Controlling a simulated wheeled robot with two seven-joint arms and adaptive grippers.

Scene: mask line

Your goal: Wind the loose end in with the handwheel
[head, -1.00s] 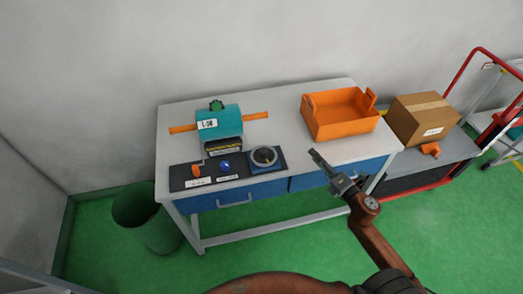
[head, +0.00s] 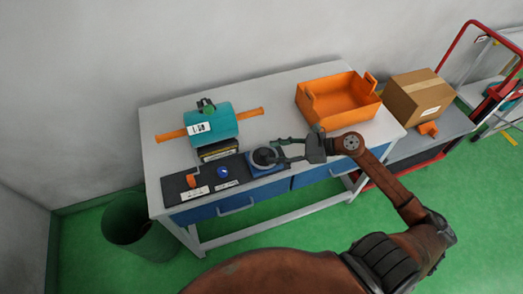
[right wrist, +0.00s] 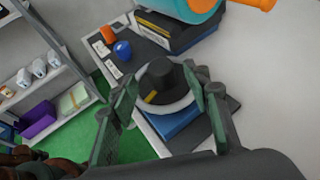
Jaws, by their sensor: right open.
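The handwheel (head: 262,157) is a round dark wheel with a pale rim on a blue base, at the right end of a black panel on the bench. In the right wrist view the handwheel (right wrist: 165,82) shows a raised black hub with a yellow mark. My right gripper (head: 274,151) is open at the handwheel, with one finger on each side of the hub in the wrist view; I cannot tell whether they touch it. A teal machine (head: 212,127) with orange bars at both sides stands behind. No loose end can be made out. My left gripper is out of view.
The black panel also carries an orange lever (head: 191,181) and a blue button (head: 223,171). An orange bin (head: 338,104) stands on the bench's right part, close to my right arm. A cardboard box (head: 417,96) sits beyond it. A green waste bin (head: 135,228) stands at left.

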